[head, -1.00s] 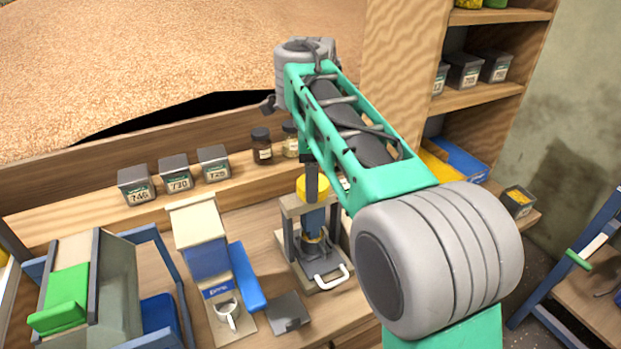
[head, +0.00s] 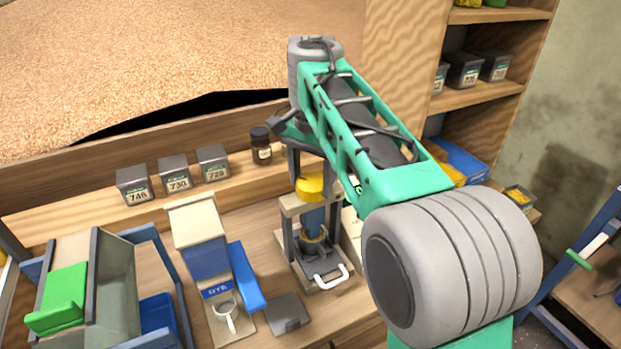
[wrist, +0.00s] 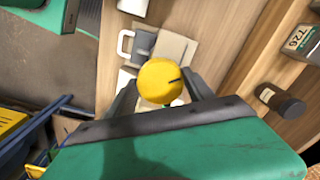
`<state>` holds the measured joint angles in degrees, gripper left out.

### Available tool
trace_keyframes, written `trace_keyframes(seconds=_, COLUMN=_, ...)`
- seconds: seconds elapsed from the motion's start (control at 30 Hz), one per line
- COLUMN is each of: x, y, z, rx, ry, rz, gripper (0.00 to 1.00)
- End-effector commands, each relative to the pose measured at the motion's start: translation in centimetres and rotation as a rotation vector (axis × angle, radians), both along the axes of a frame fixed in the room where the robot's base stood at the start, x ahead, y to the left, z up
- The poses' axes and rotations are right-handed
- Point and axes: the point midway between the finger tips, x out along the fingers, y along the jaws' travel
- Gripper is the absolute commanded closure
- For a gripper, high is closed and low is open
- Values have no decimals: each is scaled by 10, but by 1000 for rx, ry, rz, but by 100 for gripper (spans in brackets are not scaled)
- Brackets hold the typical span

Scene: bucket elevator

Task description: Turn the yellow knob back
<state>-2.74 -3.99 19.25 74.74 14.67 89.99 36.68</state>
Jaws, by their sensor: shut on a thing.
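The yellow knob (head: 310,185) tops a small press-like device (head: 312,235) with a blue cylinder and a white handle, standing on the wooden bench. In the wrist view the round yellow knob (wrist: 160,81) sits between my gripper's two fingers, with a dark line on its top near the right side. My gripper (wrist: 161,88) is shut on the knob from above. In the head view my gripper (head: 309,168) is partly hidden behind my arm, with its fingers reaching down to the knob.
Labelled grey bins (head: 174,173) and a brown jar (head: 261,146) line the ledge behind. A blue and cream dispenser (head: 200,240) with a white cup (head: 226,309) stands left of the device. A grey square plate (head: 287,313) lies in front. Shelves with bins stand at right.

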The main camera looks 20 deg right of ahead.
Motion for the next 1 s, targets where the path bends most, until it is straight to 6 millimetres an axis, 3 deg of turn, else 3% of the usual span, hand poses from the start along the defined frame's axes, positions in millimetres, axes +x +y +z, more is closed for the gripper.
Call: trace_keyframes(seconds=1.0, x=-1, y=-4, z=0, rx=0, ry=0, rz=962, gripper=79)
